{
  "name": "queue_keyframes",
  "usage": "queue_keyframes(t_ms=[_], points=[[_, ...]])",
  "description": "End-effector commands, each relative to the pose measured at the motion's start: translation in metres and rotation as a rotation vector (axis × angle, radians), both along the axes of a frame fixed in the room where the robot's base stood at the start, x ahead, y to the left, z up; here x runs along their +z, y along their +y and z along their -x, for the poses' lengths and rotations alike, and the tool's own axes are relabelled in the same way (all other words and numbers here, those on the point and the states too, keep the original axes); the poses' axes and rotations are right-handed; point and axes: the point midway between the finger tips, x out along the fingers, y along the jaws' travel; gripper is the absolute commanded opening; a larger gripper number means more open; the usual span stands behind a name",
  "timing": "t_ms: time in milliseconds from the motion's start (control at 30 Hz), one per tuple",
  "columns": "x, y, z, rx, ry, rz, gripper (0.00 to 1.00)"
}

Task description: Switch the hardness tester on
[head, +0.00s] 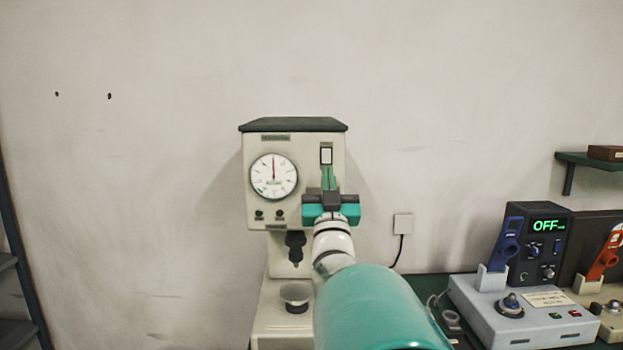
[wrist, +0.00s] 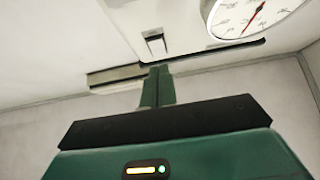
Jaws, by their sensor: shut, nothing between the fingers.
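The hardness tester (head: 310,180) is a pale machine with a dark top, standing against the wall. Its round dial (head: 273,176) has a red needle pointing straight up. A small white rocker switch (head: 326,156) in a dark frame sits on the front, right of the dial. My gripper (head: 328,170) is shut and empty, with its green fingertips just below the switch in the head view. In the wrist view the closed fingers (wrist: 157,70) point up toward the switch (wrist: 155,44), with a gap showing between them. Two small indicators (head: 268,215) below the dial look dark.
A dark anvil and spindle (head: 295,243) hang under the tester's head, above a round cup (head: 296,294). To the right, a bench holds a soldering-type station (head: 538,240) showing OFF and a grey control box (head: 520,308). A wall outlet (head: 403,223) and a shelf (head: 590,160) are also right.

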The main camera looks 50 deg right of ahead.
Motion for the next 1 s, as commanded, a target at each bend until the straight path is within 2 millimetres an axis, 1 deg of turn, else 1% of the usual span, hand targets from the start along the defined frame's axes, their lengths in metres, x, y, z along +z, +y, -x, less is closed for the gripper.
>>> queue_keyframes(t_ms=[33, 300, 400, 500, 667, 1000], points=[[-0.008, 0.005, 0.004, 0.001, 0.0, -0.001, 0.0], [-0.051, 0.028, 0.024, 0.001, 0.001, 0.0, 0.0], [-0.064, 0.036, 0.03, 0.001, 0.001, 0.0, 0.0], [-0.073, 0.041, 0.035, 0.001, 0.0, 0.0, 0.0], [-0.078, 0.045, 0.039, 0.001, 0.0, 0.001, 0.0], [-0.078, 0.046, 0.04, 0.0, -0.001, 0.001, 0.0]])
